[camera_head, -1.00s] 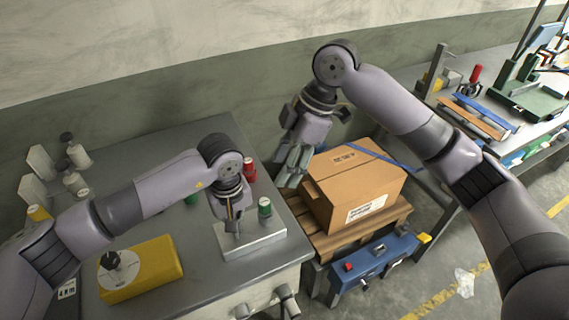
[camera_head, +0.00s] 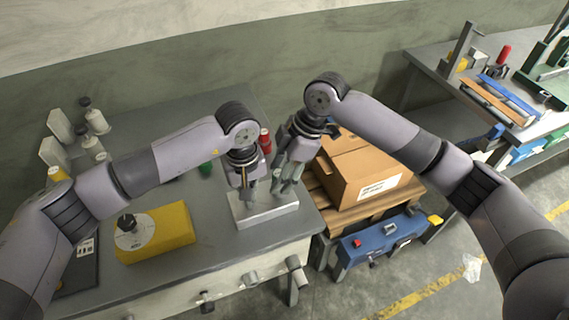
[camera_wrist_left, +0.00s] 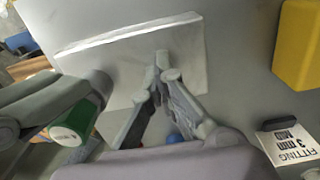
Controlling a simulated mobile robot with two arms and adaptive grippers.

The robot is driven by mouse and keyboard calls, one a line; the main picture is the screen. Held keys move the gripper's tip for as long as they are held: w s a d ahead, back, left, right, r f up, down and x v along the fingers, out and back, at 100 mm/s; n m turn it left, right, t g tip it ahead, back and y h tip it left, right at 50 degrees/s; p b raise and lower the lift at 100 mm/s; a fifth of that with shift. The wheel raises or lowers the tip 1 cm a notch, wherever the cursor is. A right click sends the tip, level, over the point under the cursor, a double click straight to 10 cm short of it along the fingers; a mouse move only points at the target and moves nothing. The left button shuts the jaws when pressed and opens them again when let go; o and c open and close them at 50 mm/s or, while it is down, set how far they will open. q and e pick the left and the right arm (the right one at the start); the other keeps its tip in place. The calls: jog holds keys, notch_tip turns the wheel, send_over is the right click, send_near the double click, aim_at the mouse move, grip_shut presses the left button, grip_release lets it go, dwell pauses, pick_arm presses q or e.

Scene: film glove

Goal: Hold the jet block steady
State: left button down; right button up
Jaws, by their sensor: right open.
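The jet block appears to be the pale metal block (camera_head: 262,216) lying flat on the grey bench; it also shows in the left wrist view (camera_wrist_left: 115,60). My left gripper (camera_head: 250,200) points down at it. In the left wrist view its fingertips (camera_wrist_left: 162,75) are close together on a small grey stub at the block, partly hidden by the fingers. My right gripper (camera_head: 284,188) is open above the block's right part, beside my left gripper. A green cylinder with a pale end (camera_wrist_left: 75,121) shows by the right gripper's fingers, which partly hide it.
A yellow block (camera_head: 170,235) with a white disc sits left on the bench. A red container (camera_head: 265,140) stands behind the grippers. A cardboard box (camera_head: 362,172) on a pallet and a blue case (camera_head: 380,240) are to the right. Bottles (camera_head: 95,118) stand at the back left.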

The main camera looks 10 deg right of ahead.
jog(key=shift+f, duration=0.1)
jog(key=shift+c, duration=0.2)
grip_shut()
dwell(0.4)
